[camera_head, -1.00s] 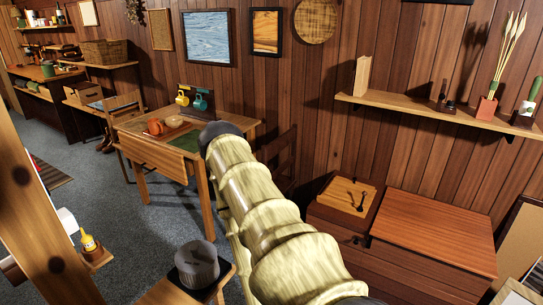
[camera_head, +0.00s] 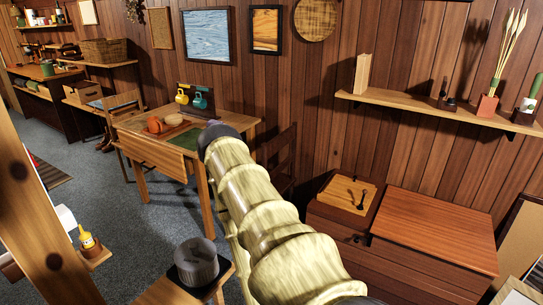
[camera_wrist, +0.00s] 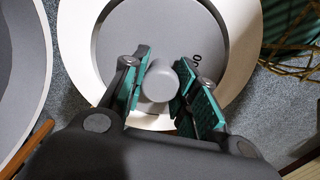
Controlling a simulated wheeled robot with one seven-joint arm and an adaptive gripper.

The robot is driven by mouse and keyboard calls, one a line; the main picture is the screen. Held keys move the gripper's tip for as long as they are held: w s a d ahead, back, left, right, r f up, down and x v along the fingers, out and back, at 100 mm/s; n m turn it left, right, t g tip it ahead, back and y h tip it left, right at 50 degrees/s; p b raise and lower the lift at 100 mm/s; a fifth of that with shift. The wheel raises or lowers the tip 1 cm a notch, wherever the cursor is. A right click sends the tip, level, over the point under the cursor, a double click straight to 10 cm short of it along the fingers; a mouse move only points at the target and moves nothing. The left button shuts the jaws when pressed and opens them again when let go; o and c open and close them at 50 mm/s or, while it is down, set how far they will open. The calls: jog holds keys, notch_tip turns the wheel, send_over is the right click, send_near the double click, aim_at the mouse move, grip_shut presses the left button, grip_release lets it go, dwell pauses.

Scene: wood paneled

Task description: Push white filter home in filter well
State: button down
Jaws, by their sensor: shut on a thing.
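In the wrist view, my gripper (camera_wrist: 160,85) has its two teal-padded fingers on either side of a round grey knob (camera_wrist: 158,82), shut on it. The knob stands at the middle of a flat grey disc (camera_wrist: 185,28) with small dark marks near its right edge. A broad white ring (camera_wrist: 243,30) surrounds the disc. I cannot tell whether disc or ring is the white filter, or how deep it sits. The fingers and palm hide the near side. In the head view my arm covers the gripper, and I cannot make out the filter well.
A large grey round thing with a pale rim (camera_wrist: 42,70) stands left in the wrist view, with wiry brown strands (camera_wrist: 292,62) at right. The head view shows a grey cylinder (camera_head: 197,263) on a wooden stool, a table (camera_head: 150,150) and a wooden chest (camera_head: 435,235).

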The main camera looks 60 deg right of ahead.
jog(key=shift+f, duration=0.3)
jog(key=c, duration=1)
grip_release()
jog(key=shift+c, duration=0.2)
notch_tip(320, 180, up, 17)
jog(key=p, duration=1)
jog(key=shift+f+p, duration=0.15)
jog(key=shift+p, duration=0.25)
jog(key=w+a+f+b, duration=0.1)
jog(key=w+a+f, duration=0.1)
jog(key=a, duration=0.5)
jog(key=w+a+f+b, duration=0.1)
jog(key=w+a+f, duration=0.2)
jog(key=a, duration=0.4)
jog(key=shift+w, duration=0.3)
